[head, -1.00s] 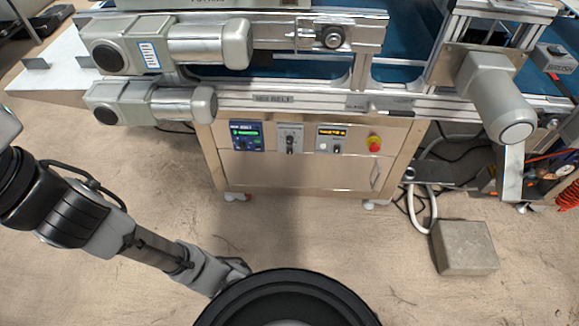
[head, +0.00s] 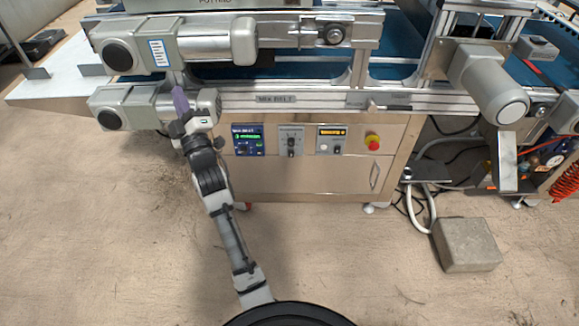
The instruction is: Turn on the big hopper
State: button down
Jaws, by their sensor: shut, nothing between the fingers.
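My arm reaches forward to the left of the control panel (head: 300,172) on the machine's front. My gripper (head: 181,100), with purple fingers, is shut and empty. It points up in front of the lower grey motor (head: 142,104), apart from the panel's controls; I cannot tell if it touches the motor. The panel holds a blue-framed display (head: 248,140) with green text, a dark knob (head: 291,141) on a light plate, a small module (head: 331,139) with a lit yellow display, and a red emergency button (head: 373,142) on yellow. No hopper can be identified for certain.
Another motor (head: 488,85) juts out at right. A grey block (head: 467,245) and cables lie on the floor at right. The floor before the panel is clear.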

jog(key=w+d+f+g+h+b, duration=0.1)
jog(key=w+d+f+h, duration=0.25)
jog(key=d+f, duration=0.45)
jog(key=w+d+f+g+h+b, duration=0.1)
jog(key=w+d+f+h, duration=0.25)
jog(key=f, duration=0.85)
jog(key=s+d+f+g+h, duration=0.1)
jog(key=d+f+h, duration=0.1)
jog(key=d+f, duration=0.5)
jog(key=d+f+n+g+h, duration=0.1)
jog(key=d+f, duration=0.6)
jog(key=f, duration=0.7)
jog(key=shift+s+d+g+h+b, duration=0.4)
jog(key=shift+g+h+b, duration=0.1)
jog(key=shift+g, duration=0.1)
